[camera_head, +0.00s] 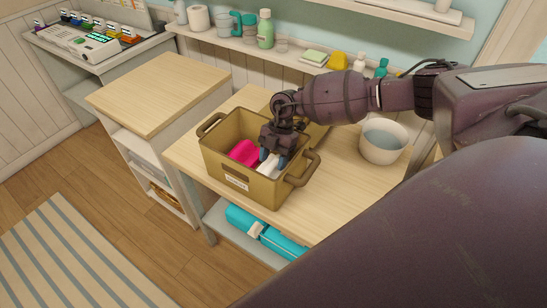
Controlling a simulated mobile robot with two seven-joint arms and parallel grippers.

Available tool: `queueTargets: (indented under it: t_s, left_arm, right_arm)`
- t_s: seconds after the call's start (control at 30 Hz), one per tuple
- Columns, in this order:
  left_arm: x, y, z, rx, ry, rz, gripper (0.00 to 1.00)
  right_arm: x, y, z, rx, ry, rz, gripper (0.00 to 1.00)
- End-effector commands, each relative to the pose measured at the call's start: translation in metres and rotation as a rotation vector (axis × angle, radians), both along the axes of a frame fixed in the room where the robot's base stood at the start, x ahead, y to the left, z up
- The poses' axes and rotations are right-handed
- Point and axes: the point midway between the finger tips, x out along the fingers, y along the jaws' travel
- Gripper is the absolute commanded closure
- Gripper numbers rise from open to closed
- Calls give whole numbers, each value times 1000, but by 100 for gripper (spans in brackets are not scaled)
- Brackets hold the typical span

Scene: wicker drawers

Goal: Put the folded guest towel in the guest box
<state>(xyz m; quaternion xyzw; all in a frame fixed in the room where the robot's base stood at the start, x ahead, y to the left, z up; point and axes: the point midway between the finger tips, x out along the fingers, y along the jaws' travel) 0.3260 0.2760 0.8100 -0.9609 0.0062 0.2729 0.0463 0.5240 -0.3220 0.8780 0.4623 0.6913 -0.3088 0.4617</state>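An olive-yellow box (222,168) with two handles and a white label stands on the wooden tabletop; I cannot read the label. Inside it lies a bright pink folded item (243,153). Beside that is a white item (266,165) with blue showing next to it; I cannot tell whether this is the guest towel. My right gripper (275,154) points down into the right part of the box, over the white item. Its fingertips are mostly hidden, so whether it is open or shut on something does not show. My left gripper is out of view.
A white bowl (383,143) stands right of the box. A wooden-topped cabinet (160,90) is at the left. A turquoise bundle (262,233) lies on the lower shelf. A wall shelf with bottles, including a green one (265,29), runs behind. Bare tabletop lies right of the box.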

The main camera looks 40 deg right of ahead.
Motion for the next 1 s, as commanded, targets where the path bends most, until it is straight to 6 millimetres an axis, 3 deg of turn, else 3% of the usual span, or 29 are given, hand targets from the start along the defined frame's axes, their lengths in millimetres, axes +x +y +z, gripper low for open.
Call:
queueTargets:
  t_s: [0.27, 0.7, 1.0]
  left_arm:
    - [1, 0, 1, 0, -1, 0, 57]
    - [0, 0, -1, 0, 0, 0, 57]
    - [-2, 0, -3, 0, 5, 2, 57]
  right_arm:
    - [2, -4, 9, -1, -2, 0, 48]
    - [13, -31, 82, -1, -2, -1, 48]
    - [18, -41, 110, 0, -1, 1, 48]
